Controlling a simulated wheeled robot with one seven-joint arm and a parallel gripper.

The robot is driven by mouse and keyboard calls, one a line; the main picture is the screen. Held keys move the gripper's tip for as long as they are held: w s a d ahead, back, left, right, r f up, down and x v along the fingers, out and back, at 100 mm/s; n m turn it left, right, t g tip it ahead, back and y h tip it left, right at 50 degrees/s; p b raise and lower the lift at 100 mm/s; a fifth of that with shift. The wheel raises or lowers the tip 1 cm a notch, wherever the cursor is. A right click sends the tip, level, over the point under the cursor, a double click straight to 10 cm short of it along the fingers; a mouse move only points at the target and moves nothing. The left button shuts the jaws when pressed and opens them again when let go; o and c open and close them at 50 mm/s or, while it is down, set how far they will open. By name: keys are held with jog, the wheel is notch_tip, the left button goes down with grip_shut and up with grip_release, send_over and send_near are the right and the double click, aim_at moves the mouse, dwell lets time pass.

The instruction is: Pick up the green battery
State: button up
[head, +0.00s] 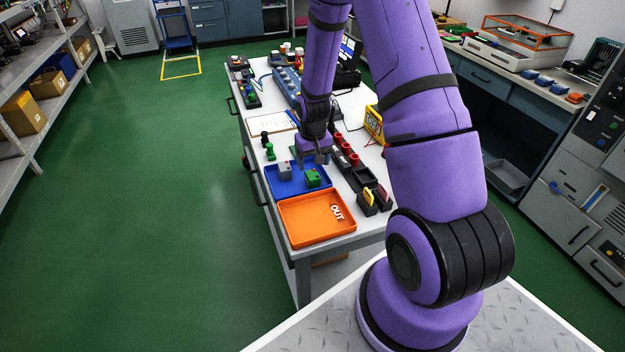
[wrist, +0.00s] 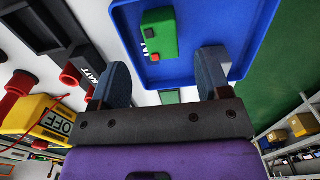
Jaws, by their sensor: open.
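The green battery (head: 313,178) is a small green block lying in the blue tray (head: 282,194), near its right side. In the wrist view the green battery (wrist: 159,35) lies in the blue tray (wrist: 225,12), with a dark and a red terminal on top. My gripper (head: 317,158) is above the tray's far right part. In the wrist view my gripper (wrist: 163,80) has its two fingers apart with nothing between them, and the battery is ahead of the fingertips, not touched.
The orange OUT tray (head: 290,232) adjoins the near side. Black holders with red parts (head: 345,150) line the right. A yellow meter (head: 374,122) stands behind them. A green piece (head: 269,150) stands left.

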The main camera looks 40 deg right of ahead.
aim_at(312, 174)
jog(key=shift+a+f, duration=0.1)
jog(key=shift+f, duration=2.9)
jog(key=shift+c, duration=0.2)
jog(key=c, duration=1.1)
